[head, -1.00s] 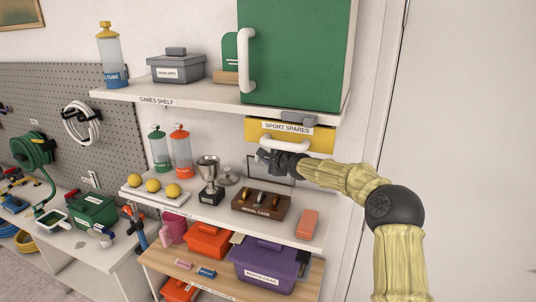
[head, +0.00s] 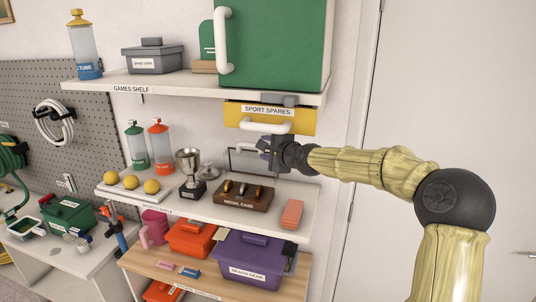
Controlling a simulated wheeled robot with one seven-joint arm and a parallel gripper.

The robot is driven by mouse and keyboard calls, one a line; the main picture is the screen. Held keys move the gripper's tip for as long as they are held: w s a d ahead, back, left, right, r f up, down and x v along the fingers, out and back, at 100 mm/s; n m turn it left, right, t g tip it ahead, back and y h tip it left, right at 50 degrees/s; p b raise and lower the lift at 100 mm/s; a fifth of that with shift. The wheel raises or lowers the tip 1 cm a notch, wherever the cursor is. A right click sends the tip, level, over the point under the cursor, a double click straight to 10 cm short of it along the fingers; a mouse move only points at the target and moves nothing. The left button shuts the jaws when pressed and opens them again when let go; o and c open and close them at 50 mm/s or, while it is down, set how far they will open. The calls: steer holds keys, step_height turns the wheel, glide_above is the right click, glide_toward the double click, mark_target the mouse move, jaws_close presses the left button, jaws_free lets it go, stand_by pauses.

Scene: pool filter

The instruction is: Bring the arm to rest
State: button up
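My arm reaches in from the lower right of the head view, with a bend at the dark joint. My gripper (head: 270,148) is dark and small in the picture, in front of the wall between the two upper shelves. It is just below the white handle (head: 265,127) of the yellow drawer labelled SPORT SPARES (head: 272,118). I cannot tell whether it touches the handle. Its fingers are too small and overlapped to show whether they are open or shut.
The middle shelf (head: 262,219) holds a trophy (head: 190,175), a medal case (head: 243,196), yellow balls (head: 132,182) and bottles (head: 160,148). A green cabinet (head: 280,45) stands on the games shelf (head: 190,92). The white door (head: 460,110) on the right is clear.

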steer(key=shift+s, duration=0.15)
steer(key=shift+s, duration=0.1)
steer(key=s+d+f+n+g+h, duration=0.1)
steer(key=s+f+n+g+h, duration=0.55)
steer(key=s+f, duration=0.8)
steer(key=s+d+f+n+g, duration=0.1)
steer(key=s+d, duration=0.3)
steer(key=s, duration=0.4)
steer(key=s+d+f+n+g, duration=0.1)
steer(key=s+d+f+n, duration=0.3)
steer(key=s, duration=0.4)
steer(key=s+d+f+n+g, duration=0.2)
steer(key=s+d, duration=0.3)
steer(key=s, duration=0.3)
steer(key=shift+f+n+h, duration=0.45)
steer(key=shift+f+n, duration=0.15)
steer(key=shift+n, duration=0.15)
